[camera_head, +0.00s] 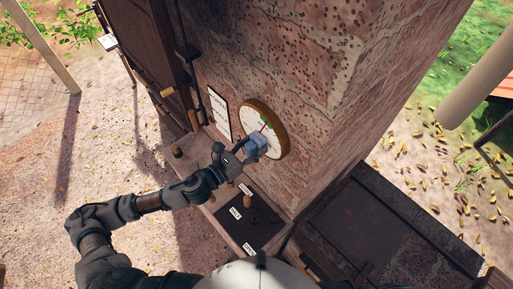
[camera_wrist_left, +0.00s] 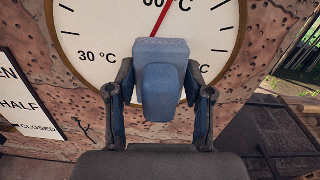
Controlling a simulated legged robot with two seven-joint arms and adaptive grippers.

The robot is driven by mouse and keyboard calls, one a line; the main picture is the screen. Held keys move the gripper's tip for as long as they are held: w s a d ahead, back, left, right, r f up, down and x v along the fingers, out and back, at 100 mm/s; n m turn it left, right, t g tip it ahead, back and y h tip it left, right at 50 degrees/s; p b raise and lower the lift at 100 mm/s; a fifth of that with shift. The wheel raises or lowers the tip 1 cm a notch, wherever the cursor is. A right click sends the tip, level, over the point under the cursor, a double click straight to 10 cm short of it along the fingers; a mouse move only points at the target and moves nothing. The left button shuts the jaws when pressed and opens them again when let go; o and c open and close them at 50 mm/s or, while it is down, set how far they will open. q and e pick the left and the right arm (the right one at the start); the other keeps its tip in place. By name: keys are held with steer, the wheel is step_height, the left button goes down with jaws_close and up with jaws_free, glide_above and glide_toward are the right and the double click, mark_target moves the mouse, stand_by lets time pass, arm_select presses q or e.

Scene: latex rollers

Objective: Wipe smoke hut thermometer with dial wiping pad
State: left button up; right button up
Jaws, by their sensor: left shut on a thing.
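The thermometer (camera_head: 270,119) is a round white dial with a brass-coloured rim and a red needle, mounted on the stone wall of the hut. It fills the upper part of the left wrist view (camera_wrist_left: 90,37), where "30 °C" shows. My left gripper (camera_head: 246,152) is shut on the blue wiping pad (camera_head: 256,143). The pad is in front of the lower part of the dial; in the left wrist view the pad (camera_wrist_left: 161,88) overlaps the dial's lower middle and hides some markings. I cannot tell whether it touches the face. My right gripper is not in view.
A white sign (camera_head: 219,112) hangs left of the dial, close to my left arm. A dark shelf (camera_head: 262,233) with small labels lies below. A dark metal box (camera_head: 385,225) stands at the right. A wooden door (camera_head: 142,45) is at the upper left.

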arm_select(q)
steer(key=shift+w+a, duration=2.75)
steer(key=shift+a, duration=0.1)
steer(key=b, duration=0.2)
glide_toward(245, 125)
steer(key=shift+w+d+r, duration=0.15)
steer(key=shift+w+d, duration=0.05)
steer(key=shift+d, duration=0.05)
steer(key=b+v, duration=0.2)
steer(key=v, duration=0.1)
steer(key=shift+b, duration=0.3)
